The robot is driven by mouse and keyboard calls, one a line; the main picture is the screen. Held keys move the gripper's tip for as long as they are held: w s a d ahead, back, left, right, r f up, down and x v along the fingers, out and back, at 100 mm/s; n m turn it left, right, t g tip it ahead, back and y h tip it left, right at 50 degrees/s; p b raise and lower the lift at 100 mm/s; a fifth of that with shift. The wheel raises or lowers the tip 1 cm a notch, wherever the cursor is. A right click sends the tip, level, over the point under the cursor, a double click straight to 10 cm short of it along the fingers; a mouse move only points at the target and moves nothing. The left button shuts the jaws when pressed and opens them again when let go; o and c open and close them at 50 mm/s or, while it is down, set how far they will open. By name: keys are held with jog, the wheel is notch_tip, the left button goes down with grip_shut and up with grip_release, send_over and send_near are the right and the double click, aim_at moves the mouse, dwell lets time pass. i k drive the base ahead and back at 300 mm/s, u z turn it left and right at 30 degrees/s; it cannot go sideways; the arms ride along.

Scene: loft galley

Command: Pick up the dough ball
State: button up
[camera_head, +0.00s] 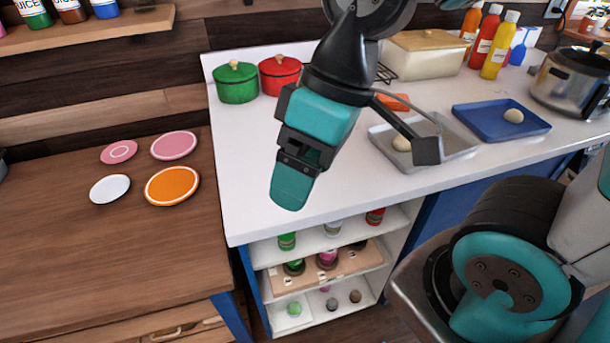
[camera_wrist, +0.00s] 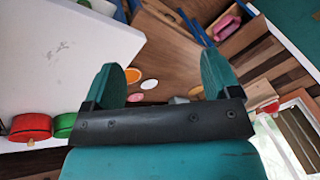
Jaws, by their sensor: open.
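One pale dough ball (camera_head: 402,143) sits on a grey metal tray (camera_head: 462,150) on the white counter, partly behind my arm's wrist parts. A second pale dough ball (camera_head: 514,116) sits on a blue tray (camera_head: 478,108) farther right. My gripper (camera_head: 290,188) hangs in the air to the left of both trays, pointing down and left, apart from both balls. In the wrist view, the two teal fingers of my gripper (camera_wrist: 164,78) stand apart with nothing between them. No dough ball shows in the wrist view.
A green pot (camera_head: 237,84) and a red pot (camera_head: 279,76) stand at the counter's back left. A steel pot (camera_head: 570,82) stands at right, near bottles (camera_head: 492,48). Plates (camera_head: 172,187) lie on the lower wooden surface. The white counter's left part is clear; shelves (camera_head: 325,250) sit below.

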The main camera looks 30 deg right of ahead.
aim_at(513, 116)
jog(key=z, duration=3.35)
jog(key=i, duration=1.35)
jog(key=u, duration=2.85)
